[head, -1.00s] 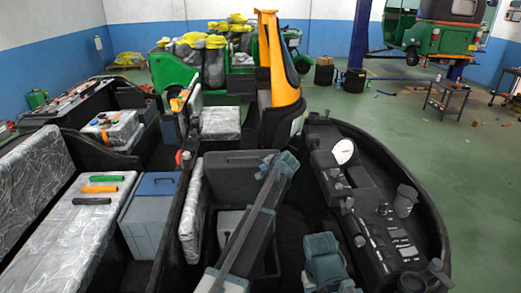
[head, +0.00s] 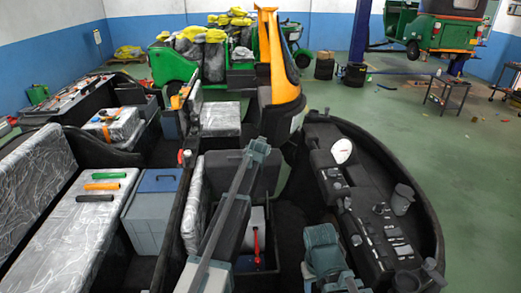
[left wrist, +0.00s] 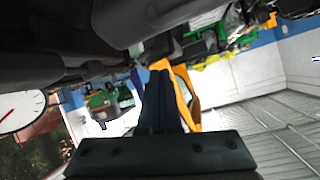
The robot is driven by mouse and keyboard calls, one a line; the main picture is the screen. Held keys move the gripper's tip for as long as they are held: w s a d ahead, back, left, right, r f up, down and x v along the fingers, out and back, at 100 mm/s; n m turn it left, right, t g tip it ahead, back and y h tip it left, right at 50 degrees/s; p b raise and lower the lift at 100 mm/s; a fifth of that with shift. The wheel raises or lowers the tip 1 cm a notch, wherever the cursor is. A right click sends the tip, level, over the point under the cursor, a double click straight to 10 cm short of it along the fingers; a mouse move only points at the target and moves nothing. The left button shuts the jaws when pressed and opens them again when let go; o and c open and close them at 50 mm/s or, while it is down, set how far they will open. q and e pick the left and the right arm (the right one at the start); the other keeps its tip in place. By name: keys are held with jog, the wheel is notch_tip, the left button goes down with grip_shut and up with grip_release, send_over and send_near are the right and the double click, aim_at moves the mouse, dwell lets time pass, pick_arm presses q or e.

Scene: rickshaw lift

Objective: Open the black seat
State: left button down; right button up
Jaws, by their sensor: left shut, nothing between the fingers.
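The black seat (head: 228,222) is tilted up on edge at the left of its open box, beside a plastic-wrapped backrest (head: 194,218). Inside the box a pale object (head: 254,222) and a red-handled tool (head: 257,248) show. My left arm crosses over the seat from below, and my left gripper (head: 258,150) is beyond the raised seat at the far end of the box. In the left wrist view my left gripper (left wrist: 160,68) has its fingers together with nothing between them.
The dashboard with a white gauge (head: 341,150) and a rounded black body rim (head: 435,215) are at the right. A yellow-orange pillar (head: 270,60) stands beyond. A grey box with a blue lid (head: 158,181) and a wrapped bench (head: 75,222) are at the left.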

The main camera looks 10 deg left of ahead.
pick_arm(q)
jog(key=b+x, duration=0.1)
jog(key=x, duration=0.2)
jog(key=b+x, duration=0.2)
jog(key=x, duration=0.2)
jog(key=shift+f, duration=0.35)
jog(key=s, duration=0.1)
jog(key=s+f+b, duration=0.1)
jog(key=s+b, duration=0.1)
jog(key=shift+a+f, duration=0.2)
jog(key=shift+f, duration=0.1)
jog(key=shift+s+f, duration=0.1)
jog(key=shift+s, duration=0.05)
jog(key=s+d+f+b, duration=0.1)
jog(key=s+f+b, duration=0.2)
jog(key=s, duration=0.3)
jog(key=shift+d+f, duration=0.15)
jog(key=shift+d, duration=0.15)
